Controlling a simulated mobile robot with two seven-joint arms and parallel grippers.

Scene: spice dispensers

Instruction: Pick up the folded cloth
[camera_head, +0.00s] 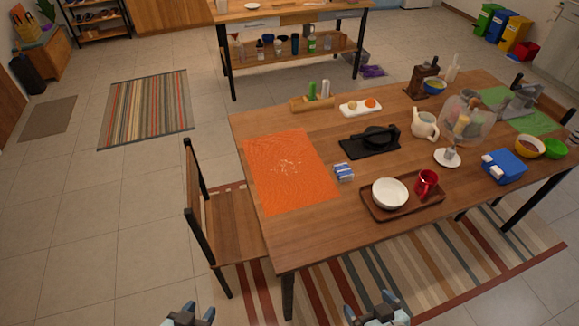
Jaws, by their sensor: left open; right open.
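A small blue and white striped bundle, which looks like the folded cloth (343,172), lies on the wooden table (290,238) just right of the orange placemat (290,169). It lies left of and behind the brown tray (376,211). My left gripper (190,314) is open at the bottom edge, in front of the table and left of its front leg. My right gripper (378,309) is open at the bottom edge, in front of the table's front edge. Both are well apart from the cloth, and only their upper parts show.
The tray holds a white bowl (390,193) and a red mug (427,183). A black pan on a dark board (370,146) lies behind the cloth. A wooden chair (233,224) stands at the table's left side. The table's front left corner is bare.

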